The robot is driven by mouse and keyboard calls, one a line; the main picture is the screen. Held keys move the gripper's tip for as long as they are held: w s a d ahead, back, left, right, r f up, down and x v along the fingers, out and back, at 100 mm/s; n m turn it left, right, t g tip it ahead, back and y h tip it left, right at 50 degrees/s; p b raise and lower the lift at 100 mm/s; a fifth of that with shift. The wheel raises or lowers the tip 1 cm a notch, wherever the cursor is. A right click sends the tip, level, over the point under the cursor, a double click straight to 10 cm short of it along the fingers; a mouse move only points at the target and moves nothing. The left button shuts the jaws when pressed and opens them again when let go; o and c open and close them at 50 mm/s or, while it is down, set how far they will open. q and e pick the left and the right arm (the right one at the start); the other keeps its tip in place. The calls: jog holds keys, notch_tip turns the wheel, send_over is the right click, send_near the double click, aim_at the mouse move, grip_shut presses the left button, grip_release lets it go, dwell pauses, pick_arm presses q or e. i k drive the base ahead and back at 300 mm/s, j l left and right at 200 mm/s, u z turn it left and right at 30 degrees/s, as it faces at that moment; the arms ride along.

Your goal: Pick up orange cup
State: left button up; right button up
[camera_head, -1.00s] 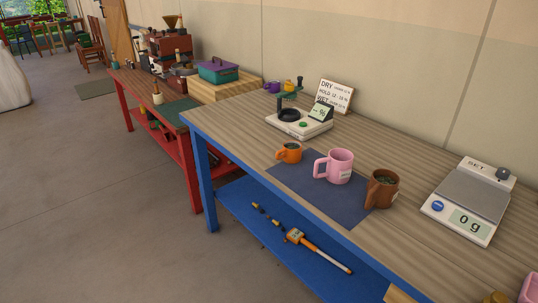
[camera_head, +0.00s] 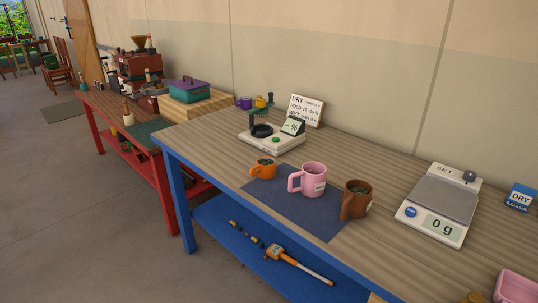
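The orange cup (camera_head: 263,169) is small and stands upright at the back left edge of a dark blue mat (camera_head: 290,208) on the wooden tabletop. A taller pink mug (camera_head: 313,179) stands to its right, with its handle toward the orange cup. A brown mug (camera_head: 356,199) with something dark green inside stands further right on or at the mat's edge. Neither of my grippers shows in the head view.
A moisture meter (camera_head: 272,140) stands behind the orange cup, with a sign (camera_head: 305,109) behind it. A scale (camera_head: 440,206) reading 0 g is at right. A blue shelf (camera_head: 225,225) holds a probe-like tool (camera_head: 299,264). A red table (camera_head: 158,150) adjoins at left.

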aim_at(265, 167)
jog(key=i+z, duration=0.5)
jog(key=z, duration=0.2)
